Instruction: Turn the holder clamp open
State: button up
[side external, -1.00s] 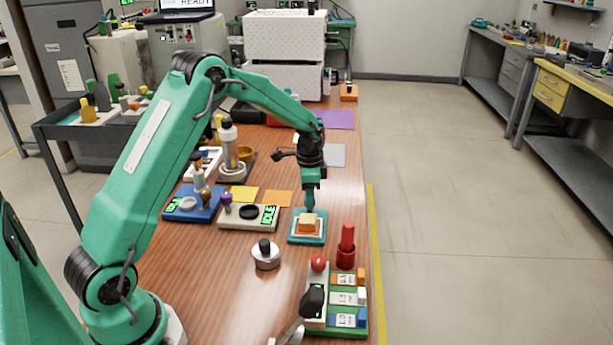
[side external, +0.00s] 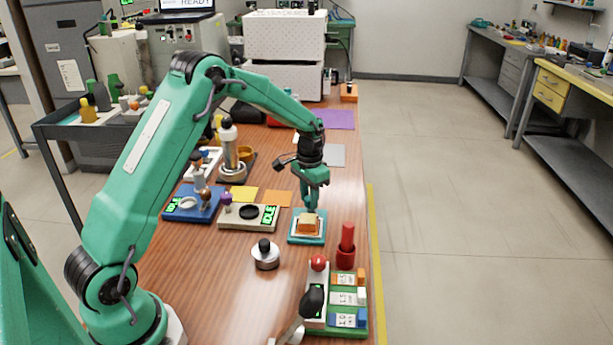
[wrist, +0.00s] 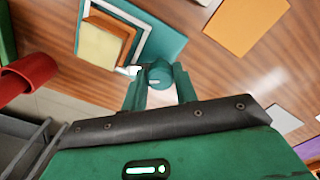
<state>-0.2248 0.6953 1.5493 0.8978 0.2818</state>
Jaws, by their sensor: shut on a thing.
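The holder is a teal square plate (side external: 291,238) with a white inner frame, and an orange block with a pale yellow top (side external: 308,224) sits in it. In the wrist view the holder (wrist: 166,42) and the block (wrist: 103,43) are at the upper left. The clamp shows there as a round teal knob (wrist: 160,72) at the holder's near edge. My gripper (wrist: 160,88) is shut on this knob, with one finger on each side. In the side view my gripper (side external: 311,207) points down at the holder's far edge and hides the knob.
A red cylinder in a red cup (side external: 347,248) and a green rack (side external: 350,330) with labelled blocks stand in front of the holder. A silver knobbed weight (side external: 265,256) is at front left. A beige device (side external: 248,217) is close on the left. Orange (side external: 278,198) and yellow sheets lie behind.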

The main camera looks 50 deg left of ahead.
jog(key=n, duration=0.5)
jog(key=shift+d+n, duration=0.1)
jog(key=shift+n, duration=0.2)
jog(key=n, duration=0.5)
jog(key=shift+n, duration=0.4)
jog(key=o, duration=1)
jog(key=shift+r, duration=3.95)
